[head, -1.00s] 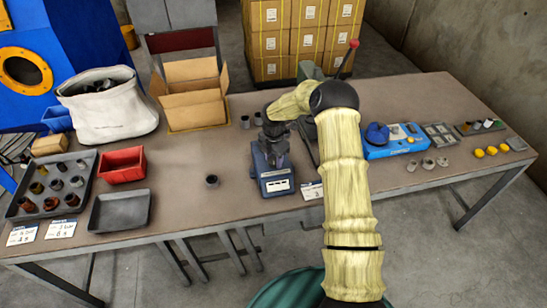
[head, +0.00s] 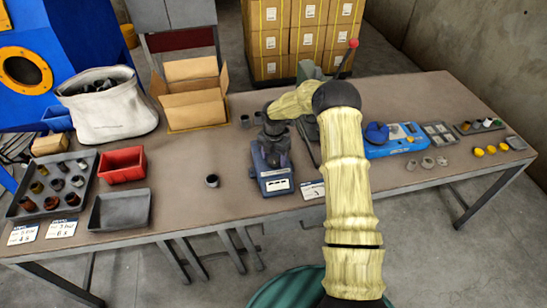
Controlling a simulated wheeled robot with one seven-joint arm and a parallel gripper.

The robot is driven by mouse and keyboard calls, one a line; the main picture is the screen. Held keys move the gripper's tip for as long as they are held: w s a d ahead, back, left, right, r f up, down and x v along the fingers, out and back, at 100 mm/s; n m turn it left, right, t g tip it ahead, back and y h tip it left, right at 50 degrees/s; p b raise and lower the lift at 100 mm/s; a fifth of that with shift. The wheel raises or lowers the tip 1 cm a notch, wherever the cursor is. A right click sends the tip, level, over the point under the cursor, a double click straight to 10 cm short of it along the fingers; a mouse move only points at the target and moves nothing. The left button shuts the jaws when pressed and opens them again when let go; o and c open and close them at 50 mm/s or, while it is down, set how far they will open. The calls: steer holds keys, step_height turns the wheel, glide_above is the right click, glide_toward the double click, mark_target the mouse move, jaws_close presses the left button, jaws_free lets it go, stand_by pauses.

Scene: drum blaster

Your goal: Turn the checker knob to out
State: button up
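A blue bench device (head: 276,188) with a white panel on its front stands near the middle of the table. My gripper (head: 275,160) points down at the top of this device, and the dark fingers cover that part. I cannot make out a knob there or whether the fingers touch it. The finger opening is too small and dark to read. A second blue device (head: 392,147) with a round blue part on its left stands to the right of my arm.
An open cardboard box (head: 195,110) and a white sack (head: 108,108) stand at the back left. A red-tipped lever (head: 347,57) rises behind my arm. Trays fill the left end.

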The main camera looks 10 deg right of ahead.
mark_target(273, 160)
steer(key=shift+a, duration=0.1)
step_height(273, 160, up, 17)
steer(key=b, duration=0.2)
steer(key=shift+r, duration=0.2)
stand_by(0.4)
steer(key=s+r+m+t, duration=0.1)
steer(key=s+m+t, duration=0.1)
steer(key=s+m, duration=2.5)
steer(key=s, duration=0.3)
steer(key=shift+s+r+t, duration=0.25)
steer(key=shift+r+t, duration=0.05)
steer(key=shift+r, duration=0.05)
